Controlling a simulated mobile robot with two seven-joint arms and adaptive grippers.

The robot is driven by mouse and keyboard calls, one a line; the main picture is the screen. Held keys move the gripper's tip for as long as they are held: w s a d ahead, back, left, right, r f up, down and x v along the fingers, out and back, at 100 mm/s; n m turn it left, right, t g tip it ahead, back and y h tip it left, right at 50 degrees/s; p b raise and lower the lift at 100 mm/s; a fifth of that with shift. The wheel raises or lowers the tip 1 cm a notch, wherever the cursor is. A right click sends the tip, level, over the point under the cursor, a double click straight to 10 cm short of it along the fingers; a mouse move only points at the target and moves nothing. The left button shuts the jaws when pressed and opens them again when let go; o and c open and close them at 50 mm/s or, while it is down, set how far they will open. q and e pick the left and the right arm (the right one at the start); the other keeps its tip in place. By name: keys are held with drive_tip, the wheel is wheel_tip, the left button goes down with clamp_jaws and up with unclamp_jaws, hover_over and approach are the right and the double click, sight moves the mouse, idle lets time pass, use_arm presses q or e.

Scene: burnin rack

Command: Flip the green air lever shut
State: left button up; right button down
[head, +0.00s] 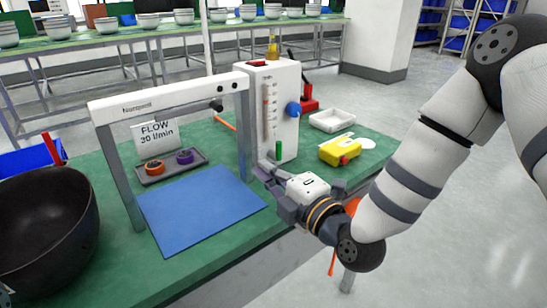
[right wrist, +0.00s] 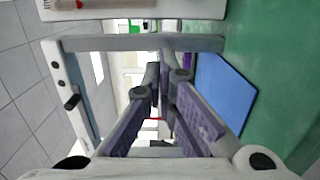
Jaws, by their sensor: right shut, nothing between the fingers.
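The green air lever (head: 278,149) is a short bar standing upright low on the front of the white flow meter housing (head: 287,100). My right gripper (head: 265,170) is shut and empty, with its fingertips just left of and below the lever in the head view. I cannot tell whether they touch it. In the right wrist view the closed fingers (right wrist: 162,78) point away from the camera. Part of the white housing (right wrist: 95,10) shows at the top left there, and I cannot make out the lever. My left gripper is out of view.
A grey-white frame (head: 170,96) spans a blue mat (head: 200,210) left of the gripper. A blue knob (head: 293,108) sticks out of the housing. A yellow device (head: 340,151) and white tray (head: 332,121) lie right. A black bowl (head: 40,235) stands at the left.

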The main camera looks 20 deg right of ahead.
sight(274, 156)
drive_tip(key=w, duration=0.3)
drive_tip(key=shift+w+d, duration=0.4)
drive_tip(key=shift+d, duration=0.25)
drive_tip(key=shift+w+d, duration=0.35)
drive_tip(key=shift+d, duration=0.3)
drive_tip(key=shift+w, duration=0.1)
